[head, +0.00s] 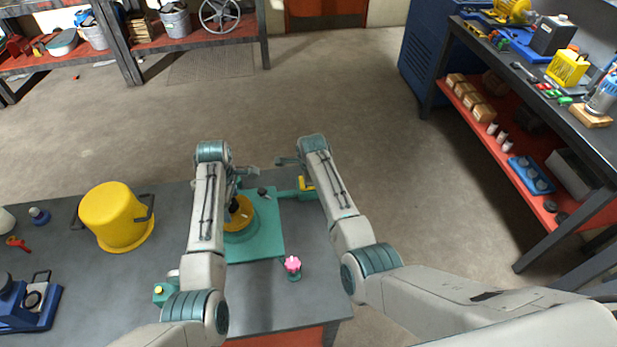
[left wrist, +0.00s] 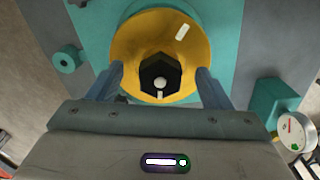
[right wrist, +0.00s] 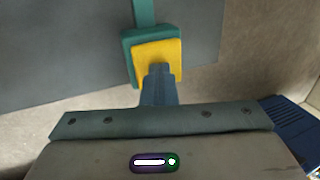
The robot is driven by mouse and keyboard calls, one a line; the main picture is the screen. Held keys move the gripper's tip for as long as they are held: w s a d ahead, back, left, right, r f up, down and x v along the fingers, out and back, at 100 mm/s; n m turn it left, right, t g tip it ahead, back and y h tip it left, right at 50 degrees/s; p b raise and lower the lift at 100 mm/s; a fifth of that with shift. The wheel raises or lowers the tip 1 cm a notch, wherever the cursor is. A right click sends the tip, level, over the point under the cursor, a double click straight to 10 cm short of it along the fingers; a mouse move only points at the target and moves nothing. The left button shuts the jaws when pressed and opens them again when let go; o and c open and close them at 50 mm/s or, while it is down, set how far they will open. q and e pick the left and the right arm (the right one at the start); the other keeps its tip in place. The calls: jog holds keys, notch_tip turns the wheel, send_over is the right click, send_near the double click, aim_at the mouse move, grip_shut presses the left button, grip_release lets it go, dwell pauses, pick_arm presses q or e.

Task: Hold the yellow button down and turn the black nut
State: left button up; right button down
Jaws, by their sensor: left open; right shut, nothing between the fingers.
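The black nut (left wrist: 174,72) is hexagonal and sits in the middle of a round yellow disc (left wrist: 125,47) on a teal base; the disc also shows in the head view (head: 241,217). A pale pin end shows in the nut's centre. My left gripper (left wrist: 160,78) is open, one finger on each side of the nut, with a gap on both sides. The square yellow button (right wrist: 146,54) sits in a teal holder at the table's far edge. My right gripper (right wrist: 160,68) is shut, its fingertips over the button and seemingly touching it. I cannot tell how far the button is pressed.
The teal base (head: 265,240) lies on the grey table (head: 130,285). A pink-topped knob (head: 292,265) stands in front. A round gauge (left wrist: 291,131) sits beside the base.

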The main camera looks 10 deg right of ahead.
pick_arm(q)
jog(key=m, duration=0.9)
jog(key=shift+r, duration=0.15)
